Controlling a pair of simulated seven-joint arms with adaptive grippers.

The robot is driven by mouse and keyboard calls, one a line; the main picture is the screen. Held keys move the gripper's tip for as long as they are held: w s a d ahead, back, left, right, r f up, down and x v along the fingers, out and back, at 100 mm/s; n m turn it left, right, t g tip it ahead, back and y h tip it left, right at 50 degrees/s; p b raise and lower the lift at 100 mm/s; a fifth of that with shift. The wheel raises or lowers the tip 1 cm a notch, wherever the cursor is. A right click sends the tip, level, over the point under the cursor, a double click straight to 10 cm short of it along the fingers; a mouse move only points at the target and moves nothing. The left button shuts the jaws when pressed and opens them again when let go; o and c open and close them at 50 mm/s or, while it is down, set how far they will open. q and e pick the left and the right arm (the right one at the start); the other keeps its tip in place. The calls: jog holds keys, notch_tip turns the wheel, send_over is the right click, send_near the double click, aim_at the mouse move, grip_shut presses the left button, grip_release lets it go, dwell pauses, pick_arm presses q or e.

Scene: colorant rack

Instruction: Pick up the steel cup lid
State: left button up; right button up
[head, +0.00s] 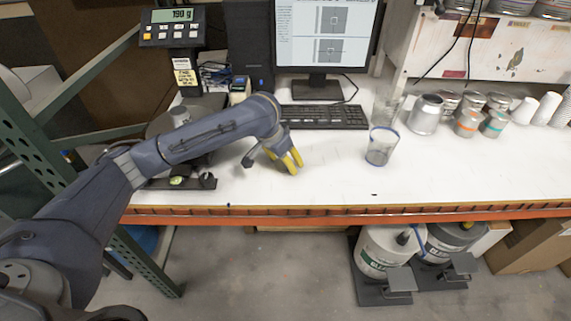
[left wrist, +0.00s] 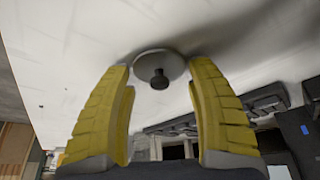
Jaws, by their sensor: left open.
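The steel cup lid (left wrist: 146,62) is a small grey disc with a dark round knob, lying on the white table in the left wrist view. My left gripper (head: 287,162) points down at the table in front of the keyboard. In the left wrist view its two yellow fingers (left wrist: 161,66) are open, one on each side of the lid, with a gap visible between each fingertip and the knob. I cannot tell whether the fingertips touch the lid's rim. In the head view the lid is not visible. My right gripper is in neither view.
A clear cup (head: 381,147) stands right of my gripper. Behind are a keyboard (head: 323,117) and a monitor (head: 327,35). A steel cup (head: 425,115), several cans and paper cups stand at back right. A scale display (head: 172,27) is at left. The front right table is mostly clear.

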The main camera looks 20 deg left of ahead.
pick_arm(q)
grip_shut()
dwell(0.8)
